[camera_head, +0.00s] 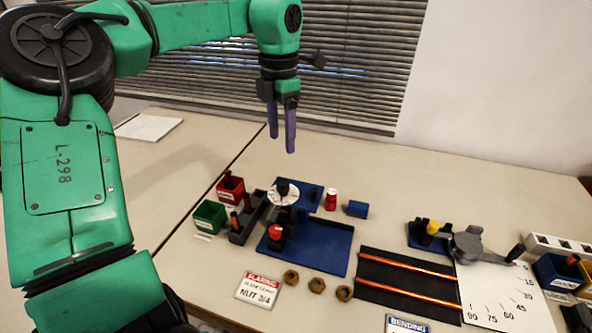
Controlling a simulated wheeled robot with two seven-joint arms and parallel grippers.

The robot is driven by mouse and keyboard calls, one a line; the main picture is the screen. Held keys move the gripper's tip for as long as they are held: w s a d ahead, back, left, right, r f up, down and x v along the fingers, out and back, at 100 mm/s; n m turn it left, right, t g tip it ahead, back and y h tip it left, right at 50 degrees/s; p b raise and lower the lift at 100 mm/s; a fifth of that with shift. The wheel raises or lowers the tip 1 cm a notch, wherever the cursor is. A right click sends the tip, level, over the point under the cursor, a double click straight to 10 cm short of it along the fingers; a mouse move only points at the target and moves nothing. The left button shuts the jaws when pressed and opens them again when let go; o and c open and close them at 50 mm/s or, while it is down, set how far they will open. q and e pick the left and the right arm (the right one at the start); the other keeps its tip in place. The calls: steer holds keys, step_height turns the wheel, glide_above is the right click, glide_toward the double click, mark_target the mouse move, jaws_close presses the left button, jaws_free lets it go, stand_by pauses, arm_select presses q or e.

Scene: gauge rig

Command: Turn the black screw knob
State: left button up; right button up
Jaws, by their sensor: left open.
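A dark knob-like piece (283,187) stands upright over a round white dial (274,197) on the small blue base at the table's middle; it looks like the black screw knob. My left gripper (282,144) hangs fingers down above and behind it, clear of the table. Its two dark fingers are apart with nothing between them. A red-topped black piece (276,232) stands on a larger blue plate (325,249) just in front. My right gripper is not in view.
Red (231,189) and green (209,217) bins and a dark holder (241,229) stand left of the dial. A red-and-white cylinder (331,199) and a small blue block (357,209) lie to its right. Several nuts (317,285) lie in front. A bending rig (467,246) stands at right.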

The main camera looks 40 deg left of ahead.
mark_target(283, 182)
arm_select(q)
step_height(283, 182, down, 12)
steer(key=shift+a+f+p, duration=0.1)
steer(key=shift+f+p, duration=0.15)
steer(key=shift+p, duration=0.25)
jaws_close()
